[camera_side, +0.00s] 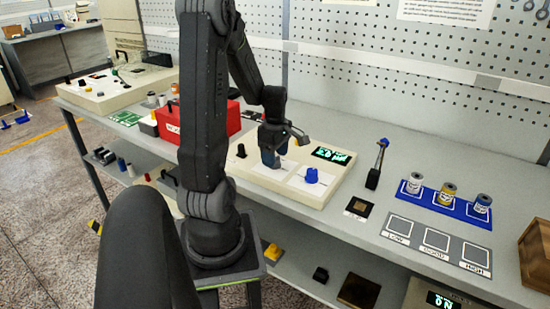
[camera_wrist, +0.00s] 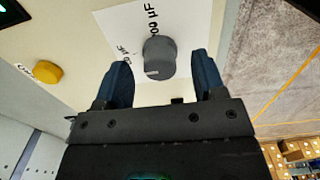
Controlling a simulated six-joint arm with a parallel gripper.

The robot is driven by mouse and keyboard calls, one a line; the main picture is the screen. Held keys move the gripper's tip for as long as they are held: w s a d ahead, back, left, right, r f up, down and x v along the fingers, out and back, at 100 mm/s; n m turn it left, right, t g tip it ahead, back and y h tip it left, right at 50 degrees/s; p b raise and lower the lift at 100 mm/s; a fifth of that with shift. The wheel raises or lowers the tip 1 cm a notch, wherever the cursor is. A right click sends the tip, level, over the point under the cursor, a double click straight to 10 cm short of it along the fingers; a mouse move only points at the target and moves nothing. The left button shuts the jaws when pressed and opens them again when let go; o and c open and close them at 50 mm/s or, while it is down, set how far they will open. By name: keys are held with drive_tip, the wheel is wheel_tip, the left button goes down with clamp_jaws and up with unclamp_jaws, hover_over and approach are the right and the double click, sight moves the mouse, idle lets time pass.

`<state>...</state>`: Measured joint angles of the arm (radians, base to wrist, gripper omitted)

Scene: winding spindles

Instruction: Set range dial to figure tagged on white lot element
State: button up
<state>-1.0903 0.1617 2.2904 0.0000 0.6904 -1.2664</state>
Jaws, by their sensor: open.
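In the wrist view, a grey dial knob (camera_wrist: 160,57) with a pale pointer line sits on a white plate (camera_wrist: 112,28) printed with µF values, partly cut off. My gripper (camera_wrist: 161,72) is open, one blue finger on each side of the knob, apart from it. In the side view my gripper (camera_side: 270,158) is over the cream instrument (camera_side: 262,185) and hides this knob. A blue knob (camera_side: 312,176) sits on another white plate to the right. A white spool element (camera_side: 413,184) stands at the left of the blue rack (camera_side: 428,199); its tag is too small to read.
A yellow spool (camera_side: 446,193) and a grey spool (camera_side: 482,203) share the rack. Cards marked LOW, GOOD and HIGH (camera_side: 436,240) lie in front. The instrument also bears a lit display (camera_side: 333,154) and black knob (camera_side: 241,151). A red box (camera_side: 222,120) stands left.

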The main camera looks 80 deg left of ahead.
drive_tip(key=shift+f, duration=0.65)
drive_tip(key=shift+c, duration=0.5)
drive_tip(key=c, duration=0.8)
drive_tip(key=shift+c, duration=0.2)
